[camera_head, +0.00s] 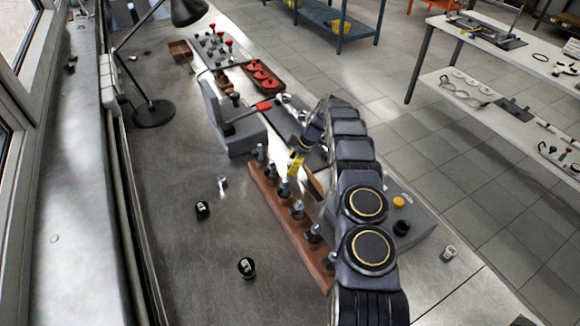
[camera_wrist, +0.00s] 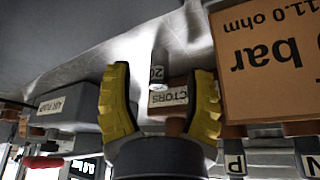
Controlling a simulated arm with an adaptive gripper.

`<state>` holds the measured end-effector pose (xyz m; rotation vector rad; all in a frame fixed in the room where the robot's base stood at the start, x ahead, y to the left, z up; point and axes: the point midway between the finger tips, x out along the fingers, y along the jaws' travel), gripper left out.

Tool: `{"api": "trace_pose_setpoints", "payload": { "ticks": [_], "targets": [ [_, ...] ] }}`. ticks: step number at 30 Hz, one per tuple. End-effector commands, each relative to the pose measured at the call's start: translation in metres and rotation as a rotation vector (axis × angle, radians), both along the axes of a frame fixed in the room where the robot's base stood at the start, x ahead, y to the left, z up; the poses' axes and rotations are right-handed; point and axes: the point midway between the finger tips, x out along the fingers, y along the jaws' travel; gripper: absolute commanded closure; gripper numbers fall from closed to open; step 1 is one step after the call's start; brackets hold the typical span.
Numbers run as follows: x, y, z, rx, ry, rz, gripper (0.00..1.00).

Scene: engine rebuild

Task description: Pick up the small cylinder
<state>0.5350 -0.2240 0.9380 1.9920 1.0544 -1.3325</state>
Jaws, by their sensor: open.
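My gripper (camera_head: 294,168) has yellow fingers. In the head view it is above the far part of a brown rack, partly hidden by my arm. In the wrist view my gripper (camera_wrist: 160,105) is open, with its fingers wide apart. A small grey cylinder (camera_wrist: 157,72) with a white label shows between the fingers in that view, apart from both and touching neither. A brown block (camera_wrist: 168,97) with a partly readable label, "CTORS", is beside it. In the head view a small silver piece (camera_head: 222,184) lies on the bench left of the rack; I cannot tell whether it is the same cylinder.
The brown rack (camera_head: 268,190) holds several upright parts. Two black pieces (camera_head: 202,209) (camera_head: 247,267) are on the bench. A silver cylinder (camera_head: 448,253) stands near the right edge. A printed brown card (camera_wrist: 270,60) is close right of the fingers. The left bench is mostly clear.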

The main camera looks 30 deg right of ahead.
Motion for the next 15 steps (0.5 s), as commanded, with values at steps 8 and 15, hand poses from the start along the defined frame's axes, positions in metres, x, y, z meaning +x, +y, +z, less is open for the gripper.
{"api": "trace_pose_setpoints", "payload": {
  "ticks": [8, 15],
  "targets": [
    [0.0050, 0.0060, -0.0162, -0.001, -0.002, 0.000, 0.46],
    [0.0049, 0.0060, -0.0157, -0.001, -0.002, 0.000, 1.00]
  ]
}}
